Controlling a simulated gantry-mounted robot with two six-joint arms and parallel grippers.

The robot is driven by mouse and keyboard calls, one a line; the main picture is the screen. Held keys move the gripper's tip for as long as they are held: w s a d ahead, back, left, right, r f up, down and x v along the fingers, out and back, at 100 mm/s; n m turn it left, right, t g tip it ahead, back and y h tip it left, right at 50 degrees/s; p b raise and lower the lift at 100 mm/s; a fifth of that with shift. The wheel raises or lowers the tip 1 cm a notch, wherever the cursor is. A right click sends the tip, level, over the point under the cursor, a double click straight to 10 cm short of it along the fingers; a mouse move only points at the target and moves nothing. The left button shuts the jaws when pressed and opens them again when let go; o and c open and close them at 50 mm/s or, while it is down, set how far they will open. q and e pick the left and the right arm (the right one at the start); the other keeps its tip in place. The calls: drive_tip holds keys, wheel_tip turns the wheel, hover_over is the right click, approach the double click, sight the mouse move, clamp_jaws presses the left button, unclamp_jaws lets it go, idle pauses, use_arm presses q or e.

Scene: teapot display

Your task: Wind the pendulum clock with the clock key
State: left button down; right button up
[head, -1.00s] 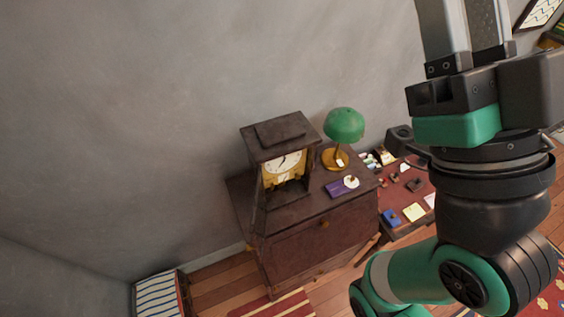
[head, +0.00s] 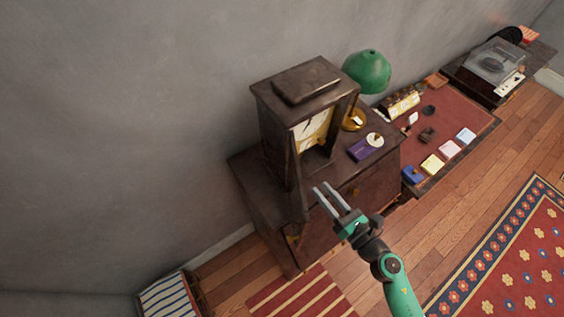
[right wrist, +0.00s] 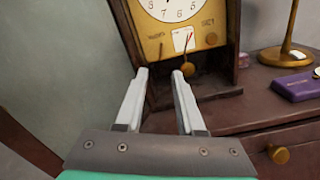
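The pendulum clock (head: 303,82) stands upright in a dark wooden case on a cabinet. Its front door (head: 299,180) appears swung open at the left. The right wrist view shows the white dial (right wrist: 176,8), the gold panel below it and the round pendulum bob (right wrist: 187,70). My right gripper (head: 324,189) is open and empty, in front of and below the clock opening; in the right wrist view its fingers (right wrist: 159,74) point toward the clock's lower part. I cannot make out the clock key for certain. My left gripper is not in view.
Right of the clock are a purple box (head: 366,149), a small white round item (head: 375,139) and a green lamp (head: 367,72). The cabinet (head: 375,188) has a round knob (right wrist: 279,154). A red-topped desk (head: 462,113) with several small items stands farther right.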

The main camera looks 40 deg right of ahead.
drive_tip(key=w+d, duration=0.1)
drive_tip(key=w, duration=1)
drive_tip(key=shift+w+p, duration=0.2)
drive_tip(key=shift+p, duration=0.15)
drive_tip(key=shift+d, duration=0.1)
clamp_jaws()
